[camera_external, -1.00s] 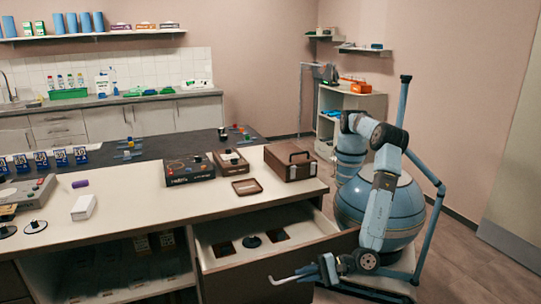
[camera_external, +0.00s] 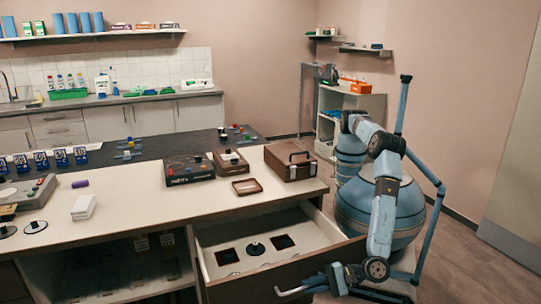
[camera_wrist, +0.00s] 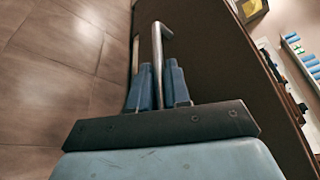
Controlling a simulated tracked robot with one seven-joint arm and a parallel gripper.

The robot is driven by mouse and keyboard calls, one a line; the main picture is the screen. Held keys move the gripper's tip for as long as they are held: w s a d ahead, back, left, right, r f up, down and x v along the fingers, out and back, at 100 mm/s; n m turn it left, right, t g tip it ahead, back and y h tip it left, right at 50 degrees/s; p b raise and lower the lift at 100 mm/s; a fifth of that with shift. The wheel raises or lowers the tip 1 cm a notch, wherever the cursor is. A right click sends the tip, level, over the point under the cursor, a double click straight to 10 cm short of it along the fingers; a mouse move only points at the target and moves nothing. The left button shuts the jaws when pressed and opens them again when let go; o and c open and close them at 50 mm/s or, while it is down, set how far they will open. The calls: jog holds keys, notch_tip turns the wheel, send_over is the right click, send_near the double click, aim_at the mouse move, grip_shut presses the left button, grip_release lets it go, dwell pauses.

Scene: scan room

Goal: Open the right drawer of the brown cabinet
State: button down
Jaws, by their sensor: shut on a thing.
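The brown cabinet (camera_external: 150,208) has a pale top and dark brown fronts. Its right drawer (camera_external: 300,272) stands pulled well out, with a pale interior, dark square openings and a black round knob-like piece (camera_external: 255,248) inside. The metal bar handle (camera_external: 288,292) is on the drawer's front. My gripper (camera_external: 308,285) is in front of the drawer and shut on this handle. In the wrist view, the handle (camera_wrist: 159,45) passes between the two blue fingers of my gripper (camera_wrist: 159,75), beside the dark brown drawer front (camera_wrist: 215,65).
A brown case (camera_external: 290,165), a small brown tray (camera_external: 247,187) and a black box (camera_external: 188,170) stand on the cabinet top. An open shelf (camera_external: 115,270) is left of the drawer. Floor (camera_external: 480,275) is clear at the right.

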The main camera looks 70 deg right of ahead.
jog(key=shift+s+a+f, duration=0.1)
jog(key=shift+s+f, duration=0.05)
jog(key=c, duration=1.2)
grip_release()
jog(key=shift+o, duration=0.2)
jog(key=v, duration=1.3)
jog(key=shift+s, duration=0.35)
